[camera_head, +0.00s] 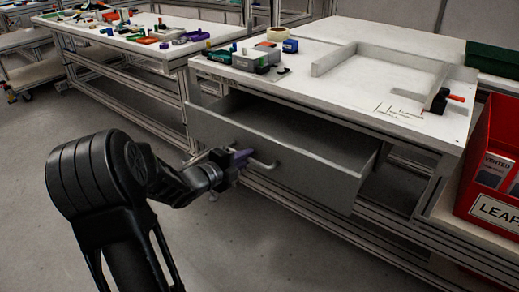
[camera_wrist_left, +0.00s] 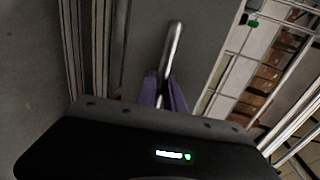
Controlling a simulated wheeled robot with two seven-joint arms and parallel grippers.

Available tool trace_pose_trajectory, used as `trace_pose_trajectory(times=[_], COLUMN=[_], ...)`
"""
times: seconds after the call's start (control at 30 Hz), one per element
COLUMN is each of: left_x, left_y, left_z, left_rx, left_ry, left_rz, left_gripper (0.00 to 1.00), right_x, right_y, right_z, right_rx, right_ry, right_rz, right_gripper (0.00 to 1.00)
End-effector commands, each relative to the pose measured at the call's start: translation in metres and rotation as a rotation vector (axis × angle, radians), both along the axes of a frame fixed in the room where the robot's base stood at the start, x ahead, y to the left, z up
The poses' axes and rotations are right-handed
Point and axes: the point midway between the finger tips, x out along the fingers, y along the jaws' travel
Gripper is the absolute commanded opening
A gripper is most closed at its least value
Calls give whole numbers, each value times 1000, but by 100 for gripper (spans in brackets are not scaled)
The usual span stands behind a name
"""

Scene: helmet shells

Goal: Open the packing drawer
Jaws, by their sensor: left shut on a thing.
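The packing drawer (camera_head: 312,172) is a grey drawer under the white packing table, and it is pulled partly out, with its dark inside showing. Its bar handle (camera_head: 263,164) is on the front face. My left gripper (camera_head: 240,160), with purple fingers, is at the handle's left part. In the left wrist view the purple fingertips (camera_wrist_left: 163,92) are closed around the metal handle bar (camera_wrist_left: 174,45), with the grey drawer front behind. My right gripper is not in view.
A red bin (camera_head: 490,165) with leaflets stands at the right. A second table (camera_head: 130,40) holds several coloured parts. The floor before the drawer is clear.

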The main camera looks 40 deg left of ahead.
Motion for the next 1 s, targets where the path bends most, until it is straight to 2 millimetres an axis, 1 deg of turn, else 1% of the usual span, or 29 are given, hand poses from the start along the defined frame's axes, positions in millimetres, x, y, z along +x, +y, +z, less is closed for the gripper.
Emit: trace_pose_trajectory(times=[0.03, 0.1, 0.2, 0.3, 0.63, 0.67, 0.73, 1.0], left_x=[-11, -23, -34, -39, -40, -40, -40, -40], left_y=[0, 0, -1, -1, -1, -1, -1, -1], left_z=[0, -1, -1, -1, -1, -1, -1, 0], left_rx=[-1, -2, -1, -1, 0, 0, 0, 0], left_ry=[1, 2, 2, 2, 1, 1, 1, 1], left_rz=[1, 2, 1, 0, -1, -1, -1, 0], left_gripper=[0, 0, 0, 0, 0, 14, 20, 21], right_x=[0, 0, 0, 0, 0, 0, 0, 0], right_y=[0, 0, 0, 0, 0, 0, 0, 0], right_z=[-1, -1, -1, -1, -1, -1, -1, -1], right_rx=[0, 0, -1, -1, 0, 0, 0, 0], right_ry=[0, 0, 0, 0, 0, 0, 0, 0], right_rz=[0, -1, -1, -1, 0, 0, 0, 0], right_gripper=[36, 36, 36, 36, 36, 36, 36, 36])
